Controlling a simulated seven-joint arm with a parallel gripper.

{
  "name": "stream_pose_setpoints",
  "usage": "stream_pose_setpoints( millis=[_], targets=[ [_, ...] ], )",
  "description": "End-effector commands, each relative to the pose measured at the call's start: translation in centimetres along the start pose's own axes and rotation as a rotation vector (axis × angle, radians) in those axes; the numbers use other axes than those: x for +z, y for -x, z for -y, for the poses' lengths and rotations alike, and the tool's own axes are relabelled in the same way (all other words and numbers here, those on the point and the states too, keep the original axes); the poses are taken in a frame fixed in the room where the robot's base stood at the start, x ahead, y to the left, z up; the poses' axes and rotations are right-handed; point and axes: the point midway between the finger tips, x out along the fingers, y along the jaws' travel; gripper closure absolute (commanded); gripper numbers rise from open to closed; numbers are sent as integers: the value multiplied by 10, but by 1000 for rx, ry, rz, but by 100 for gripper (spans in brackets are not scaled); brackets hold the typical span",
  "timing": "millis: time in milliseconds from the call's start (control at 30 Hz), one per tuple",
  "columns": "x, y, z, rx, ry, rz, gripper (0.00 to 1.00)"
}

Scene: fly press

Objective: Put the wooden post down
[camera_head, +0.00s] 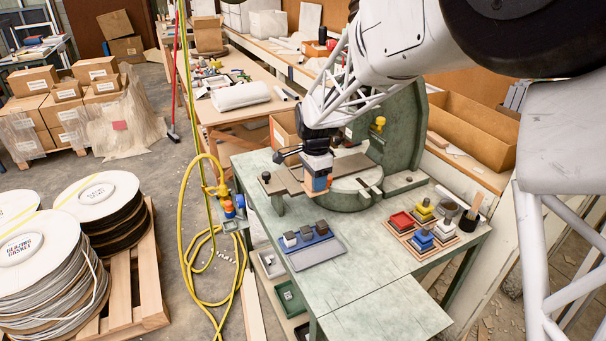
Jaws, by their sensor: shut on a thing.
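My gripper (318,178) is over the left part of the green fly press, at the end of my white lattice arm. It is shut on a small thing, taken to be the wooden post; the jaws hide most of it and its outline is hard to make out. Orange, white and blue patches show at the jaws. Whether the held thing touches the surface below cannot be told.
A blue holder (318,254) with dark and pale blocks stands in front of the gripper. To the right, a wooden tray (419,250) carries red, yellow, blue and white pieces, beside a dark cup (469,221). The table's front is clear. A yellow hose (183,225) hangs at the left.

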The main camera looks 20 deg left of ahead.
Motion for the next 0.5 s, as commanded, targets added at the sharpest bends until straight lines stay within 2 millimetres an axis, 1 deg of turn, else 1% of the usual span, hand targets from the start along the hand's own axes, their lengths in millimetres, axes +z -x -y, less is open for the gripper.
stream_pose_setpoints(
  millis=[367, 500],
  targets=[
    [0, 0, 1, 0, -1, 0, 78],
    [-2, -1, 6, 0, -1, 0, 78]
  ],
)
